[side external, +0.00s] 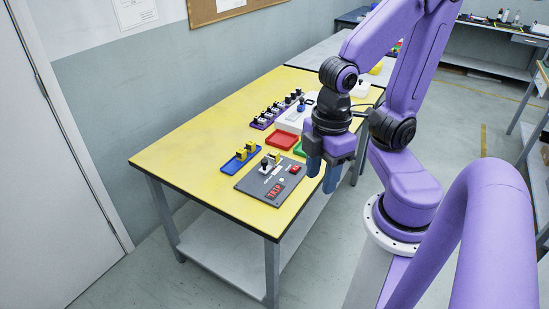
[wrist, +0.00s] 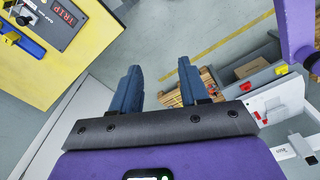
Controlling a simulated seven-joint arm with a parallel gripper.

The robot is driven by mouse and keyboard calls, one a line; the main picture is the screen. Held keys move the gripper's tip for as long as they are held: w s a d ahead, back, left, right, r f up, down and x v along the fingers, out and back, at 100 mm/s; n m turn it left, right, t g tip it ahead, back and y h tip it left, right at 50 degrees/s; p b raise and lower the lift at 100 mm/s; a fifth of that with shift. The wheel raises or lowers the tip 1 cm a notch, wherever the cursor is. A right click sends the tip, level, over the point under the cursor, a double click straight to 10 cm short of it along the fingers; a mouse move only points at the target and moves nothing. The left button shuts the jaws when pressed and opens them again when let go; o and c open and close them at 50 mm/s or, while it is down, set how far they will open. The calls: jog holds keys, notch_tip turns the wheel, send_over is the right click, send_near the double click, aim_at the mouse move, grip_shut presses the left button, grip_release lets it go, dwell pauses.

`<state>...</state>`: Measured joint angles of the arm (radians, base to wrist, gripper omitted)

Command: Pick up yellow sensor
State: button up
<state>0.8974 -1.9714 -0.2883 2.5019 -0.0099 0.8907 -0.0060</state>
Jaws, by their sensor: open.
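Small yellow sensors (side external: 246,151) with dark parts stand in and beside a blue tray (side external: 232,167) on the near part of the yellow table. I cannot tell exactly how many there are. My gripper (side external: 322,178) is open and empty, with blue fingers pointing down, to the right of the sensors and past the table's near edge. In the wrist view my gripper (wrist: 158,82) shows spread fingers over the floor.
A grey panel (side external: 258,187) with a red TRIP display and a lever sits beside the blue tray. A red tray (side external: 282,141), a green tray (side external: 299,149), a white box (side external: 292,121) and a purple rack (side external: 268,122) stand farther back. The table's left part (side external: 185,150) is clear.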

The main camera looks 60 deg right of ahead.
jog(key=w+d+f+m+t, duration=0.1)
jog(key=w+d+f, duration=0.15)
jog(key=w, duration=0.45)
jog(key=w+d+f+m+t, duration=0.1)
jog(key=w+d+f, duration=0.15)
jog(key=w, duration=0.35)
jog(key=m+t, duration=1)
jog(key=t, duration=0.1)
send_near(278, 154)
jog(key=x, duration=0.4)
jog(key=shift+w+a, duration=0.2)
jog(key=shift+a, duration=0.05)
jog(key=shift+d+x, duration=0.1)
jog(key=shift+x, duration=1.05)
jog(key=shift+d+x, duration=0.15)
jog(key=shift+x, duration=0.95)
grip_shut()
